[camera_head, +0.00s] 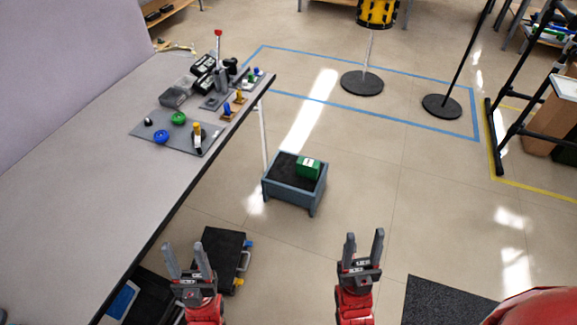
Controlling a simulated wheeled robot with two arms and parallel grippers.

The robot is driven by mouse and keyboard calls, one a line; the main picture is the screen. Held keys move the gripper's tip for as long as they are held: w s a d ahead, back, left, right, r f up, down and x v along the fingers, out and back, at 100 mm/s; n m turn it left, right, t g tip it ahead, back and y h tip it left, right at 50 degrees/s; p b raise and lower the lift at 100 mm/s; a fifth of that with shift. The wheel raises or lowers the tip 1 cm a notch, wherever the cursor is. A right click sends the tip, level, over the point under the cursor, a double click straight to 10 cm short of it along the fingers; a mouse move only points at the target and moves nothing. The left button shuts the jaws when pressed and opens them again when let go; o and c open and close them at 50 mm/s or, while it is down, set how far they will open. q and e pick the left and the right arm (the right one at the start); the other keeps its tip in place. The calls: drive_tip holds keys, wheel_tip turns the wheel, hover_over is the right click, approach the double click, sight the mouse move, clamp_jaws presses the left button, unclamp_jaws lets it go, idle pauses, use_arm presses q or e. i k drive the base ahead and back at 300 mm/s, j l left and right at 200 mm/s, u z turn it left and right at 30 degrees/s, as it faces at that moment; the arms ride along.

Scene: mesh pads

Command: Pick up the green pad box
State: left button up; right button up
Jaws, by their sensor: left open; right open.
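The green pad box (308,168) is a small green box with a white label. It rests on the dark top of a low grey-blue stand (289,200) on the floor, ahead of my grippers. My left gripper (187,260) is open and empty at the lower left, near the table's edge. My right gripper (362,248) is open and empty, lower in the picture than the box and to its right. Both grippers point forward and are apart from the box.
A long grey table (95,195) runs along the left, with a grey mat (180,143) and small parts on it. A black case (220,255) lies on the floor near my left gripper. A dark mat (440,303) lies at lower right. The floor right of the stand is clear.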

sight(305, 167)
drive_tip(key=z, duration=0.3)
drive_tip(key=i+l+u, duration=0.3)
drive_tip(key=i+l, duration=0.4)
drive_tip(key=i, duration=0.2)
drive_tip(key=i+l+u, duration=0.35)
drive_tip(key=i+l, duration=0.5)
drive_tip(key=l, duration=0.1)
